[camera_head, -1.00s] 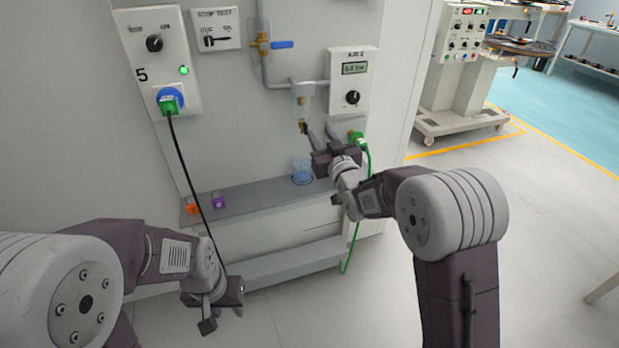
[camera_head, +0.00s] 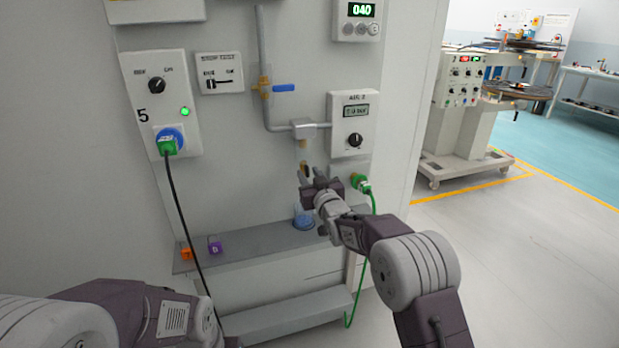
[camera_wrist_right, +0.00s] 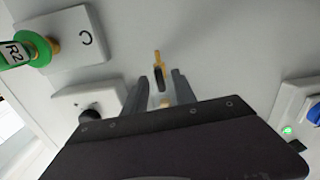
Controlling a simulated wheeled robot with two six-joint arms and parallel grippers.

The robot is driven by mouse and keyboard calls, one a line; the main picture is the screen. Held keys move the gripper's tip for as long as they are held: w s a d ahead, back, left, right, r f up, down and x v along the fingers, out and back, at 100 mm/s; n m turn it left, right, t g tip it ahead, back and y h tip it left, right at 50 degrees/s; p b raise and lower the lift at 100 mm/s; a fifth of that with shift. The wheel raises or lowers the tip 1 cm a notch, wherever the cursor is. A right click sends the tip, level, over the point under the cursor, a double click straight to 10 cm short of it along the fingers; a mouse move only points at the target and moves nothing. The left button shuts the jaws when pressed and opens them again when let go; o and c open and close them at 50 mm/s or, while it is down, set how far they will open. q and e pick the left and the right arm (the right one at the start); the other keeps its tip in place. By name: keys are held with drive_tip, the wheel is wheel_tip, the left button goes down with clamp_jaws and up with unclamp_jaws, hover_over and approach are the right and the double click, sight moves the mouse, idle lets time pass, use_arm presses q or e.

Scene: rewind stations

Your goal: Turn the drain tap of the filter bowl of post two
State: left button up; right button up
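The filter bowl (camera_head: 303,150) hangs under the pipe block on the wall panel, left of the AIR 2 unit (camera_head: 353,123). Its small brass drain tap with a dark lever (camera_head: 305,169) is at the bottom, partly hidden by my right gripper (camera_head: 308,178). In the right wrist view the brass and black tap (camera_wrist_right: 158,70) shows between the tips of my right gripper (camera_wrist_right: 160,82), whose two fingers stand apart with gaps beside the tap. My left arm is at the lower left; its gripper is out of the picture.
A clear blue cup (camera_head: 303,219) stands on the grey ledge (camera_head: 260,238) below the tap. A green plug (camera_head: 362,184) with a hanging green hose is close right of my right gripper. A blue-handled valve (camera_head: 284,88) is above. Orange (camera_head: 186,253) and purple (camera_head: 215,246) tags lie on the ledge.

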clamp_jaws()
drive_tip(key=shift+n, duration=0.3)
drive_tip(key=n+b, duration=0.1)
drive_tip(key=n, duration=0.2)
drive_tip(key=shift+f+n+b, duration=0.1)
drive_tip(key=shift+n+b, duration=0.2)
drive_tip(key=shift+n, duration=0.1)
drive_tip(key=n+b, duration=0.1)
drive_tip(key=n, duration=0.3)
drive_tip(key=shift+n+b, duration=0.3)
drive_tip(key=shift+b, duration=0.05)
drive_tip(key=n+b, duration=0.2)
drive_tip(key=n, duration=0.2)
drive_tip(key=shift+n+b, duration=0.8)
drive_tip(key=shift+n, duration=1.2)
